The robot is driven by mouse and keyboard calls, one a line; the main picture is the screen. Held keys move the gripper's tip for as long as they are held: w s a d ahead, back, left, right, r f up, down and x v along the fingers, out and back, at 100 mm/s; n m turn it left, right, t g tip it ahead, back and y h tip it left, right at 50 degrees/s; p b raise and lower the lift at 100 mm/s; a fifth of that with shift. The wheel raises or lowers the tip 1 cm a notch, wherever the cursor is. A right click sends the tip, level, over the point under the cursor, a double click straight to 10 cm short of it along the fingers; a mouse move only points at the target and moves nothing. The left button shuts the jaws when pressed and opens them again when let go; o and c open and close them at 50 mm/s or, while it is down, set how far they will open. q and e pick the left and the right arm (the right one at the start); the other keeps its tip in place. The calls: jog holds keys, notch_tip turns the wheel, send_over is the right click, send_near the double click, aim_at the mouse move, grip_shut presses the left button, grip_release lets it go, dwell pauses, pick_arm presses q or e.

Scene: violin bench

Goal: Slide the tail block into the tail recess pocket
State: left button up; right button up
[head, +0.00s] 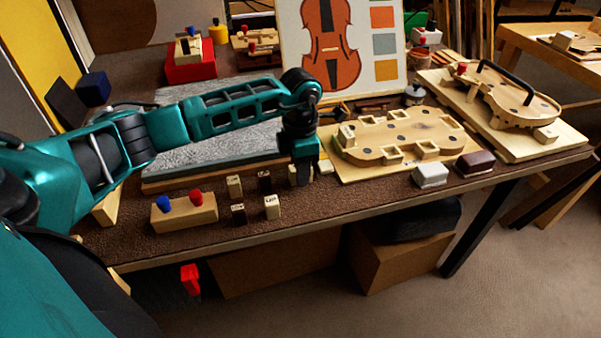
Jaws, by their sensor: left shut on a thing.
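My left gripper (303,178) points down near the table's front edge, just left of the mould board. It is shut on a small pale wooden block, mostly hidden by the fingers. I cannot read any mark on it. The violin-shaped mould (408,135) lies flat on a pale board, with several square pockets around its outline. At its left end, nearest my gripper, is a squarish pale feature (347,133); I cannot tell whether it is an open pocket or a filled one. The held block is apart from the mould. My right gripper is not in view.
Several small light and dark blocks (271,207) stand on the brown table (330,200) left of my gripper. A wooden holder (184,213) with blue and red knobs is further left. A white box (430,175) and a maroon box (475,163) sit before the mould. A violin body (515,103) lies right.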

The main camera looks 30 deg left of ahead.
pick_arm(q)
jog(key=c, duration=0.4)
